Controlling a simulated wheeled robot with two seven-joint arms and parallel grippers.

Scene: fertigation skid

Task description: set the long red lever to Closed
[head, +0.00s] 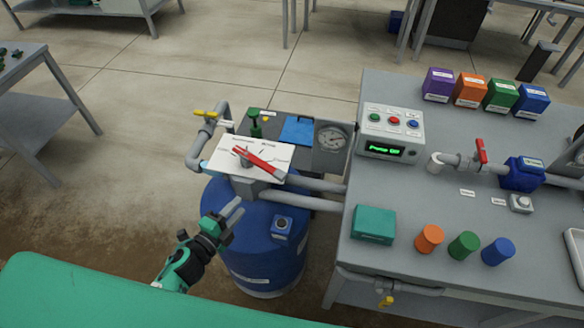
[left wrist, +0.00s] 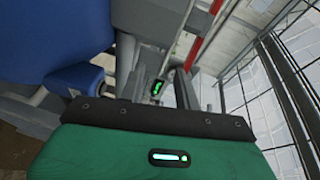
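The long red lever (head: 260,163) lies across a white labelled plate (head: 225,150) on top of the blue tank (head: 250,225). It slants from upper left to lower right; the plate's words are too small to read surely. In the left wrist view, a red bar (left wrist: 206,32), apparently this lever, runs diagonally beyond the fingers. My left gripper (head: 232,211) is below and left of the lever in the head view, apart from it, beside the tank. Its fingers (left wrist: 156,80) are apart with nothing between them. My right gripper is not in view.
A grey pipe with a yellow valve (head: 205,114) stands left of the plate. A gauge (head: 331,137) and blue plate (head: 297,130) are behind it. The grey bench (head: 420,220) at right holds a "Pump Off" panel (head: 391,132), a short red valve handle (head: 481,150) and coloured containers.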

